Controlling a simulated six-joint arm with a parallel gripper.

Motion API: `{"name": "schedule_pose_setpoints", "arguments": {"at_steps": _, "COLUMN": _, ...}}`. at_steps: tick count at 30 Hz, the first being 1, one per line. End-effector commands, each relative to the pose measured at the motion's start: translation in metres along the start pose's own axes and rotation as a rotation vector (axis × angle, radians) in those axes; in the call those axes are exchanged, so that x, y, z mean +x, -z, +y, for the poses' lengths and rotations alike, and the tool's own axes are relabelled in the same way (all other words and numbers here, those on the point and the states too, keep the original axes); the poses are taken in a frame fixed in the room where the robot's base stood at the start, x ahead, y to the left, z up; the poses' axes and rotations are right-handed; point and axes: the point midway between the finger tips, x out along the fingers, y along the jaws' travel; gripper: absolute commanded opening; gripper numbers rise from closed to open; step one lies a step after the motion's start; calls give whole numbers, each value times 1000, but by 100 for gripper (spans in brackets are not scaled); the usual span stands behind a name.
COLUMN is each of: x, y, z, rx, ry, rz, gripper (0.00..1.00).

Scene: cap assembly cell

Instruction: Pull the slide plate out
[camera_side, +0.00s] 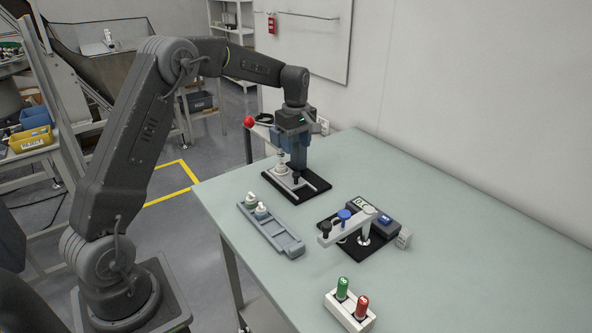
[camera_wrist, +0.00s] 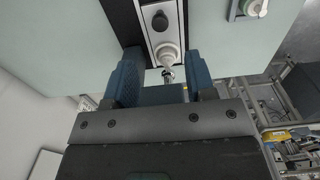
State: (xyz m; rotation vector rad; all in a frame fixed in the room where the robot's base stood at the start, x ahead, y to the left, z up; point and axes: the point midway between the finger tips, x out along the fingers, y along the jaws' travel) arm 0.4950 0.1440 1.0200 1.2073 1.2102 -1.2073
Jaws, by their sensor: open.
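The slide plate (camera_side: 287,184) is a light grey plate on a black base (camera_side: 312,194) at the far left of the table. A black knob and a white stepped cap-like part (camera_side: 281,168) stand on it. In the wrist view, the plate (camera_wrist: 149,30) runs up from between the fingers, with the black knob (camera_wrist: 160,20) and the white part (camera_wrist: 168,56) on it. My gripper (camera_side: 297,168) points down over the base. In the wrist view its blue fingers (camera_wrist: 163,77) are apart, one either side of the white part and a small metal piece. Contact cannot be told.
A grey tray (camera_side: 280,236) with two capped pieces lies nearer the camera. A fixture with a lever arm (camera_side: 345,229) and blue knob stands to the right. The table's right side is clear.

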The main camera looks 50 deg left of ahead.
Motion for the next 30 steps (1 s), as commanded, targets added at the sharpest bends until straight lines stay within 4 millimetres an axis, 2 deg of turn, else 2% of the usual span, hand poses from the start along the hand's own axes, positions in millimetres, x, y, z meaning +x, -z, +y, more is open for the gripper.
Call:
{"name": "schedule_pose_setpoints", "arguments": {"at_steps": 1, "x": 12, "y": -1, "z": -1, "rx": 1, "ry": 6, "rz": -2, "gripper": 50}}
{"name": "schedule_pose_setpoints", "arguments": {"at_steps": 6, "x": 46, "y": 0, "z": -1, "rx": 1, "ry": 3, "rz": -1, "gripper": 50}}
{"name": "schedule_pose_setpoints", "arguments": {"at_steps": 12, "x": 75, "y": 0, "z": 0, "rx": 1, "ry": 1, "rz": -1, "gripper": 50}}
{"name": "schedule_pose_setpoints", "arguments": {"at_steps": 18, "x": 87, "y": 0, "z": 0, "rx": 1, "ry": -1, "rz": 0, "gripper": 50}}
{"name": "schedule_pose_setpoints", "arguments": {"at_steps": 26, "x": 88, "y": 0, "z": 0, "rx": 1, "ry": -2, "rz": 0, "gripper": 50}}
{"name": "schedule_pose_setpoints", "arguments": {"at_steps": 30, "x": 87, "y": 0, "z": 0, "rx": 1, "ry": -2, "rz": 0, "gripper": 38}}
